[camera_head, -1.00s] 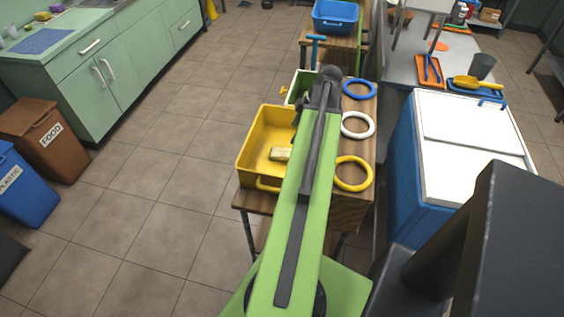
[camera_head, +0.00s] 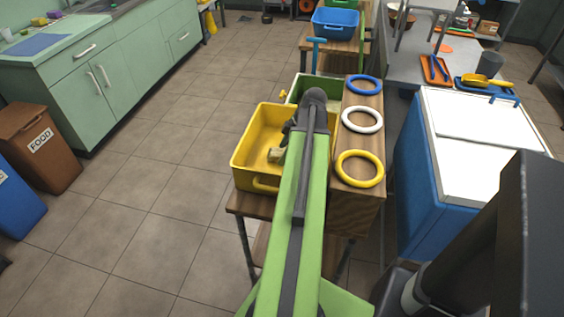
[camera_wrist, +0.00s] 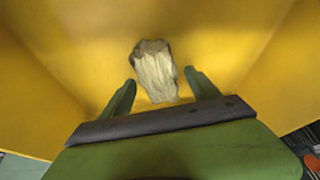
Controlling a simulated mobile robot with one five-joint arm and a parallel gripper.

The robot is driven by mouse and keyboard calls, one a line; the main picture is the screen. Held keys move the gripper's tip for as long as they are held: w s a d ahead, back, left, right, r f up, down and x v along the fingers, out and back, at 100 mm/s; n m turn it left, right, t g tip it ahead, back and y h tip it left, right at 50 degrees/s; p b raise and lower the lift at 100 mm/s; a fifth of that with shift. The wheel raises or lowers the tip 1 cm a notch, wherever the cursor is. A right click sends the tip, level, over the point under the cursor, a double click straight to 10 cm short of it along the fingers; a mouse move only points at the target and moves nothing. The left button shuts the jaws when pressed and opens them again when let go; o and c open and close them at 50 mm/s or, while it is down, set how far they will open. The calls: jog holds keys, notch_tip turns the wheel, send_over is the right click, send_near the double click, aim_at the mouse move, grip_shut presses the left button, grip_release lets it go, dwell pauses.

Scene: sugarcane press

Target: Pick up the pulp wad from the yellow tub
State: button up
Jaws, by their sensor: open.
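The yellow tub (camera_head: 245,152) stands on the wooden table, partly covered by my arm in the head view. In the wrist view its yellow floor and walls (camera_wrist: 60,50) fill most of the picture. The pulp wad (camera_wrist: 156,72) is a pale, crumpled lump lying on the tub floor. It shows in the head view as a small beige piece (camera_head: 274,155) beside my arm. My gripper (camera_wrist: 160,86) is open, its two green fingers on either side of the wad's near end. I cannot tell whether they touch it.
Blue, white (camera_head: 362,119) and yellow (camera_head: 360,168) rings lie on a wooden surface right of the tub. A green container (camera_head: 300,88) stands behind the tub. A blue-and-white cooler (camera_head: 478,125) is at right.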

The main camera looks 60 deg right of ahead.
jog(key=shift+r, duration=0.15)
jog(key=c, duration=1.4)
jog(key=shift+c, duration=0.2)
notch_tip(320, 180, up, 10)
jog(key=p, duration=1)
jog(key=shift+r+p, duration=0.2)
jog(key=shift+p, duration=0.1)
